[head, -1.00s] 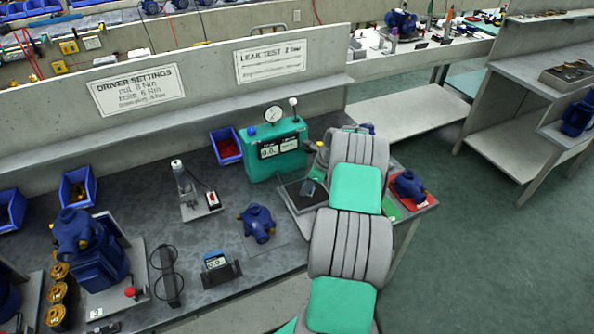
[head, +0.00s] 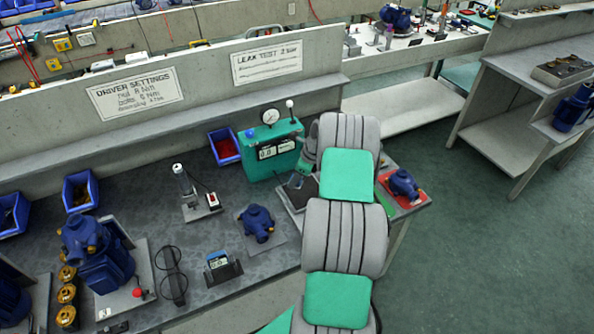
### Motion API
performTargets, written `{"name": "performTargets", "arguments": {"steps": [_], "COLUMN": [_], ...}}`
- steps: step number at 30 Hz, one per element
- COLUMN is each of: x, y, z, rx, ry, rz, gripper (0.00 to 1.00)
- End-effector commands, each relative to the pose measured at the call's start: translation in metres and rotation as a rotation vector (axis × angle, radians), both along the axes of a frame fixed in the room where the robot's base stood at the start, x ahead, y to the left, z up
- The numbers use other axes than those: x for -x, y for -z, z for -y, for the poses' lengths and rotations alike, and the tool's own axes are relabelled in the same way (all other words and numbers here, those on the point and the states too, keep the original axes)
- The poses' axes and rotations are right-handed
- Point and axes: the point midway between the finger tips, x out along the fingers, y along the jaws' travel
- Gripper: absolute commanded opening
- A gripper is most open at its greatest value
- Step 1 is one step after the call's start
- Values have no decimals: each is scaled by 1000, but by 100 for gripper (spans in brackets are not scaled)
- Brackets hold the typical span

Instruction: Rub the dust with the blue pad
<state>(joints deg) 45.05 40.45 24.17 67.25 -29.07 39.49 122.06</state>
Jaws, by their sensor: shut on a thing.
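My arm reaches away over the right end of the grey bench, and its own links hide my gripper. A dark flat plate (head: 291,201) lies at the left of my arm, in front of the green test unit. A small bluish piece (head: 296,181) shows at the plate's far part, close to my arm. It is too small to tell whether it is the blue pad or whether it is held. I cannot make out any dust on the plate.
The green test unit (head: 273,152) with a gauge stands just behind the plate. A blue pump (head: 257,223) sits to the left, and another (head: 404,185) on a red mat (head: 418,199) to the right. A red-lined blue bin (head: 224,147) stands behind. Open floor lies right.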

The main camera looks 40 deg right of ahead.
Motion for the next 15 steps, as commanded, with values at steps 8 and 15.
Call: {"name": "performTargets", "arguments": {"steps": [8,15], "x": [-2,-2], "y": [-21,-21], "z": [-4,-4], "rx": [-1,0], "ry": [-6,-7], "rz": [-1,0], "gripper": [7,7]}}
